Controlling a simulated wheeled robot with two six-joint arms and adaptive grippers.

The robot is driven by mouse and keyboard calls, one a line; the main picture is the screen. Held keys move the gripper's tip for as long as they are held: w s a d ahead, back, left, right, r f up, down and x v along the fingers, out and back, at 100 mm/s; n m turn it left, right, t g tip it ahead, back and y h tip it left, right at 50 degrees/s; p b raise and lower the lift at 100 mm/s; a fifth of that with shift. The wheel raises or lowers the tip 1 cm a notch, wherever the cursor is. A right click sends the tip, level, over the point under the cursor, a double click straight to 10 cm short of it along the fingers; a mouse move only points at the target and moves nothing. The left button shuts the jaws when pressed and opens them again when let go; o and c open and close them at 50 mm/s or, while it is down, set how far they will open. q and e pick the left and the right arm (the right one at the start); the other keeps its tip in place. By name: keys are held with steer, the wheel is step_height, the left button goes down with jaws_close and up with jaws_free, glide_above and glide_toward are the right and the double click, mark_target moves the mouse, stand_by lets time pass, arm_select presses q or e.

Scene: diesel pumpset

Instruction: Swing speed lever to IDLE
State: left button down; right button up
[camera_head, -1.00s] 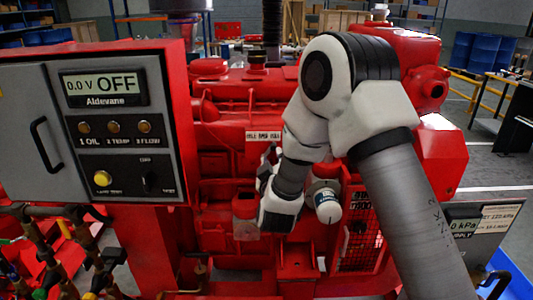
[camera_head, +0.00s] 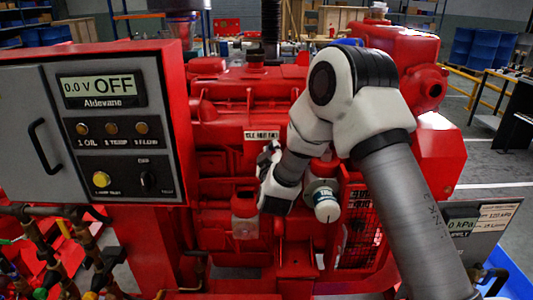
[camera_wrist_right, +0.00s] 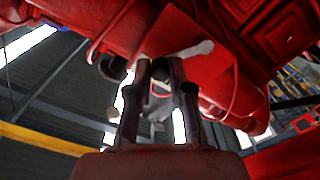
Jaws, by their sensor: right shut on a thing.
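The red engine (camera_head: 225,115) carries a small white label plate (camera_head: 262,135) with IDLE at its left end. My right gripper (camera_head: 268,153) is just below this plate, its arm coming in from the right. The speed lever is hidden behind my gripper in the head view. In the right wrist view, the two fingers of my right gripper (camera_wrist_right: 160,68) are close together against a pale, round-ended bar (camera_wrist_right: 197,49), which looks like the speed lever. The exact contact is hard to make out. My left gripper is not in view.
A grey control panel (camera_head: 112,200) in a red housing stands close on the left, its display reading OFF. A white-and-blue cylinder (camera_head: 326,206) and a red mesh guard (camera_head: 360,230) are right of my gripper. Pipes and valves (camera_head: 85,250) fill the lower left.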

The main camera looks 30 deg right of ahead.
steer(key=shift+a+r, duration=0.1)
steer(key=shift+r, duration=0.05)
steer(key=shift+w+a, duration=0.1)
steer(key=shift+w, duration=0.05)
steer(key=shift+a, duration=0.15)
steer(key=shift+w+r, duration=0.1)
steer(key=shift+w+a+p, duration=0.15)
steer(key=shift+a+p, duration=0.25)
steer(key=shift+a+r, duration=0.1)
steer(key=shift+w+a, duration=0.2)
steer(key=shift+a, duration=0.15)
